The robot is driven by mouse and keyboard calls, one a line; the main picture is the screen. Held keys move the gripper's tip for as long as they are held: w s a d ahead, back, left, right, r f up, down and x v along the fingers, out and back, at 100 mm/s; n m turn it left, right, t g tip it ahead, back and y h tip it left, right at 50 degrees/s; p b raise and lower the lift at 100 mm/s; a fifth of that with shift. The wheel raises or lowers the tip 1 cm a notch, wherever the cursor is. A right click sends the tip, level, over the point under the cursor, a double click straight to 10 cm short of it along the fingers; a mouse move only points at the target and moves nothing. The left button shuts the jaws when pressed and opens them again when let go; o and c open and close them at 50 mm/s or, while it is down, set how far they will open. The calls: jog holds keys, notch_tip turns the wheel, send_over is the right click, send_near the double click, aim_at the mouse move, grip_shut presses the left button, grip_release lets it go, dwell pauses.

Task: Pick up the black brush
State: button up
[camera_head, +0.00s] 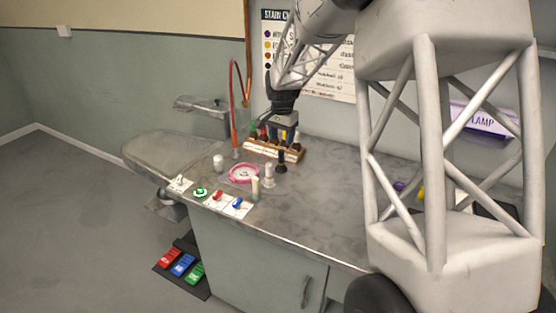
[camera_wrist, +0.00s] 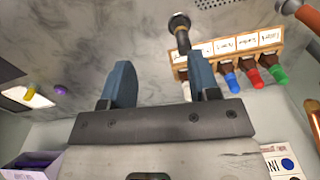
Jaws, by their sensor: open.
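The black brush (camera_head: 282,163) stands upright on the grey worktop, just in front of the wooden rack. It also shows in the wrist view (camera_wrist: 180,33), near the rack's left end and beyond my right finger. My gripper (camera_head: 283,136) is above the worktop, over the brush. In the wrist view my gripper (camera_wrist: 160,70) is open with two blue-grey fingers set wide apart and nothing between them. The brush lies toward the right finger's tip, not centred between the fingers. The gap from fingertips to brush is hard to judge.
Worktop to the right is mostly clear.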

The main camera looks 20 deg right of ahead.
jog(key=m, duration=0.2)
send_over(281, 157)
jog(key=f, duration=0.3)
jog(key=w+f, duration=0.1)
jog(key=f, duration=0.1)
jog(key=shift+d+f, duration=0.2)
jog(key=shift+d, duration=0.2)
jog(key=shift+f, duration=1.25)
jog(key=shift+w+a+f, duration=0.1)
jog(key=shift+a+f, duration=0.05)
jog(key=shift+f, duration=2.5)
jog(key=c, duration=1)
